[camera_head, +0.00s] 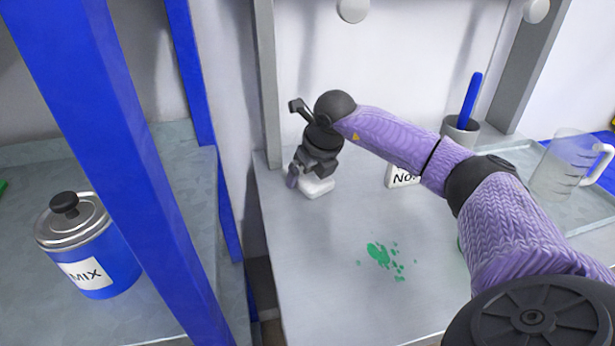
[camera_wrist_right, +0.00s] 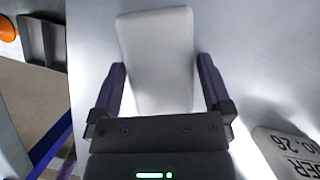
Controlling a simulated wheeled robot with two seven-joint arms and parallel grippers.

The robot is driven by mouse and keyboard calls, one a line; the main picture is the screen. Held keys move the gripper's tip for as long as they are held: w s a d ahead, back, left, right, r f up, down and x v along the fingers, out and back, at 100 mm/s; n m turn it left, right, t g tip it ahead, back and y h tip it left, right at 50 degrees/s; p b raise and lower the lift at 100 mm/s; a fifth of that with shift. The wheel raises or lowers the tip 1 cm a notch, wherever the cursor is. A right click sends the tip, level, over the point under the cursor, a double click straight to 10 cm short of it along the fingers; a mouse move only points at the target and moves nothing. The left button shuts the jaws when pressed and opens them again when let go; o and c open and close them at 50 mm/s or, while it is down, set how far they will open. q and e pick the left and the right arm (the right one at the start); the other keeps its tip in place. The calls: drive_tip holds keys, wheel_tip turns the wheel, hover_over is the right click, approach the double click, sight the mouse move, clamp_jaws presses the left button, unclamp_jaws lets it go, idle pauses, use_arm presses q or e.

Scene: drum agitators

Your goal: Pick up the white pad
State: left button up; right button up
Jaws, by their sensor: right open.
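The white pad (camera_head: 318,187) lies on the grey bench top (camera_head: 330,260) near its back left corner. My right gripper (camera_head: 302,178) is right above it and hides part of it in the head view. In the right wrist view the pad (camera_wrist_right: 157,45) lies between the two fingers of my right gripper (camera_wrist_right: 160,85), its far end reaching past the fingertips. The fingers are open, one on each side of the pad, with a narrow gap showing at each side. My left gripper is not in view.
A white label card (camera_head: 402,176) stands behind my right forearm. A grey cup with a blue handle (camera_head: 461,128) and a clear jug (camera_head: 562,165) are at the right. Green splashes (camera_head: 381,255) mark the bench. A blue MIX drum (camera_head: 88,245) stands left, beyond a blue post (camera_head: 120,150).

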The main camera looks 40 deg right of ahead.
drive_tip(key=shift+f, duration=0.15)
drive_tip(key=c, duration=1)
drive_tip(key=shift+c, duration=0.2)
